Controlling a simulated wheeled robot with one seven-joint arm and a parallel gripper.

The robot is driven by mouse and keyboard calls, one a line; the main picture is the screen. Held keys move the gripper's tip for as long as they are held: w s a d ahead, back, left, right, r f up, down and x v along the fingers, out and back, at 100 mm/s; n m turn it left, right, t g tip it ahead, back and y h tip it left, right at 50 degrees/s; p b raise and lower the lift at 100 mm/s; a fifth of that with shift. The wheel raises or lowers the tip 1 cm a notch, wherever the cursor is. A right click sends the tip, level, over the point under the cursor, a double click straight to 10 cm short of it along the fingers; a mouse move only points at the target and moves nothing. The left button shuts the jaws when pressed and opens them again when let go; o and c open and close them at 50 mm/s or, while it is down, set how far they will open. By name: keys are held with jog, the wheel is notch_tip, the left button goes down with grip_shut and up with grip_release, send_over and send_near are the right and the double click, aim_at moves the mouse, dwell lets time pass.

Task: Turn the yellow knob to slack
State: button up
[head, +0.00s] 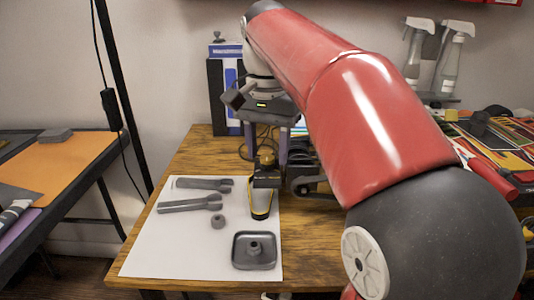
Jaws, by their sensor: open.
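A small dull-yellow rounded knob (266,157) shows in the head view, above a dark block at the back edge of the white sheet. My gripper (266,160) comes down from above with its two fingers apart. One finger shows left of the knob and the other right of it. I cannot tell whether either finger touches the knob. The knob is small in this view, and its setting cannot be read.
On the white sheet (150,250) lie two grey wrenches (205,184) (190,204), a grey ring (218,222), a yellow-and-black tool (261,204) and a grey tray (240,262). Dark wheel-like parts (305,186) sit right of the knob. My arm hides much of the right side.

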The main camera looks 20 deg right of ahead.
jog(key=shift+f, duration=0.35)
jog(key=c, duration=1)
